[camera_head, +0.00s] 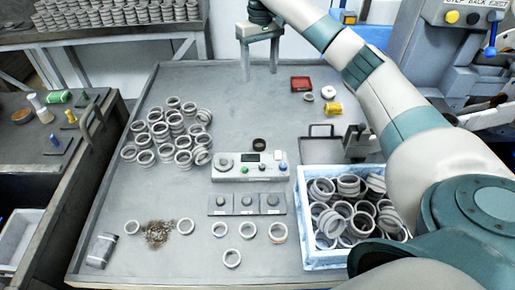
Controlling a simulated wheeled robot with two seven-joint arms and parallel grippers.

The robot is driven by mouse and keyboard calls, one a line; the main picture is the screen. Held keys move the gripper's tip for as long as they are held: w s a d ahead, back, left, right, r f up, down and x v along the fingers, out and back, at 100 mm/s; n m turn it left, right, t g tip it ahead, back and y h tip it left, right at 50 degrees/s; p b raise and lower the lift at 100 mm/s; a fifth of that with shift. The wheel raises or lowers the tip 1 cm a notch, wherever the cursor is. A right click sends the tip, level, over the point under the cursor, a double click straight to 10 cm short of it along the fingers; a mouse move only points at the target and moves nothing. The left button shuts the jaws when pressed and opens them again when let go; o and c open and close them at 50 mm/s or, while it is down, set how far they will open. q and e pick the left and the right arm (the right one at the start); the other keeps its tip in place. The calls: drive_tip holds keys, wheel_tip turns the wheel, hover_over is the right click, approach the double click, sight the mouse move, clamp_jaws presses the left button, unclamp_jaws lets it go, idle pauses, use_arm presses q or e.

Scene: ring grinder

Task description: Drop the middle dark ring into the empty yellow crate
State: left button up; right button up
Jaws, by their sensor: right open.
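One dark ring (260,144) lies on the grey table, just behind the white measuring device. It is the only clearly dark ring I see. No yellow crate shows in this view. My right gripper (260,70) is at the far edge of the table, well beyond the dark ring. Its two fingers point down, apart, with nothing between them. My left gripper is not in view.
A pale blue crate (305,215) full of grey rings stands at the right. Many grey rings (173,122) are piled at the left. The white device (240,173) and a three-part plate (246,203) sit mid-table. A red tray (301,84) and a yellow item (333,109) lie behind.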

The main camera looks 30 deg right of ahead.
use_arm(q)
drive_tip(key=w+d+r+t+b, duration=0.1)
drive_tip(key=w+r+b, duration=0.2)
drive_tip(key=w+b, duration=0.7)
drive_tip(key=b, duration=0.2)
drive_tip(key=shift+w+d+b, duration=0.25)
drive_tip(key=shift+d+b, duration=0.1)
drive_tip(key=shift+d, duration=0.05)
use_arm(e)
wheel_tip(320, 180, down, 14)
drive_tip(key=shift+r, duration=0.15)
wheel_tip(320, 180, down, 12)
drive_tip(key=shift+r, duration=0.1)
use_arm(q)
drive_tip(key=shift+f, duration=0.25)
use_arm(e)
drive_tip(key=shift+f, duration=0.2)
